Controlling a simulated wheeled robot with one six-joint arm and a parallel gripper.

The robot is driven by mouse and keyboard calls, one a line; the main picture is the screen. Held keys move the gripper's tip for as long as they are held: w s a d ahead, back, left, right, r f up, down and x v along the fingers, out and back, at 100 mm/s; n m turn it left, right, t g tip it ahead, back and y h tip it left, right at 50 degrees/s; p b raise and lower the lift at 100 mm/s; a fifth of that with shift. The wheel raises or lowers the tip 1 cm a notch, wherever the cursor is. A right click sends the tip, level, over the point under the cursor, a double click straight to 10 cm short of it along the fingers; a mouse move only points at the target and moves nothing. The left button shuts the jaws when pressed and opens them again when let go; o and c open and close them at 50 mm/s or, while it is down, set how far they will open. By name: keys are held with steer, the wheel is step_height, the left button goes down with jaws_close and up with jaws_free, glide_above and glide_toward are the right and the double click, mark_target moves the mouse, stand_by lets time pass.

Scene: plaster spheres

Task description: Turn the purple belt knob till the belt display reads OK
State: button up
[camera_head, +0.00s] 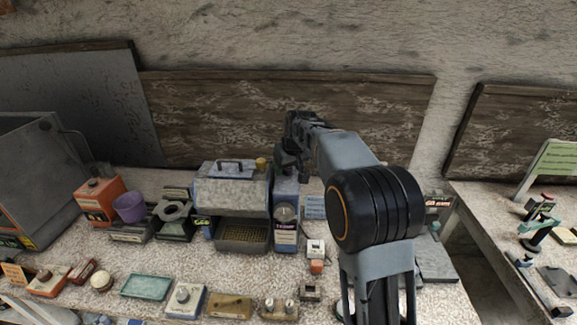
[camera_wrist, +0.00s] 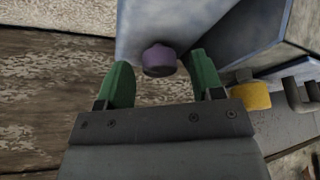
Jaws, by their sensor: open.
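The purple belt knob (camera_wrist: 158,58) sticks out of a blue-grey housing in the wrist view. My gripper (camera_wrist: 160,72) is open, with one green finger on each side of the knob and a visible gap on both sides. In the head view my gripper (camera_head: 292,150) is above the blue-grey column (camera_head: 286,190) of the machine, and the knob is hidden there. A small dark label or panel (camera_head: 286,225) is on the column's front; its text is too small to read. I cannot tell which part is the belt display.
A yellow knob (camera_wrist: 252,95) is right of the gripper in the wrist view. The grey machine drum (camera_head: 232,190) stands left of the column, above a dark tray (camera_head: 243,236). A purple cup (camera_head: 129,207) and several small devices crowd the bench. A wooden board (camera_head: 230,100) leans behind.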

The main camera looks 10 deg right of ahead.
steer(key=shift+f, duration=0.15)
steer(key=c, duration=0.9)
steer(key=shift+n, duration=0.3)
steer(key=n+y, duration=0.1)
steer(key=n, duration=0.2)
steer(key=shift+w+d+n+y, duration=0.1)
steer(key=shift+n+y, duration=0.2)
steer(key=shift+n+g+y+p, duration=0.15)
steer(key=shift+n+g+y, duration=0.2)
steer(key=shift+n, duration=0.8)
steer(key=shift+n+g+y+p, duration=0.2)
steer(key=shift+n+g, duration=0.25)
steer(key=shift+n, duration=0.7)
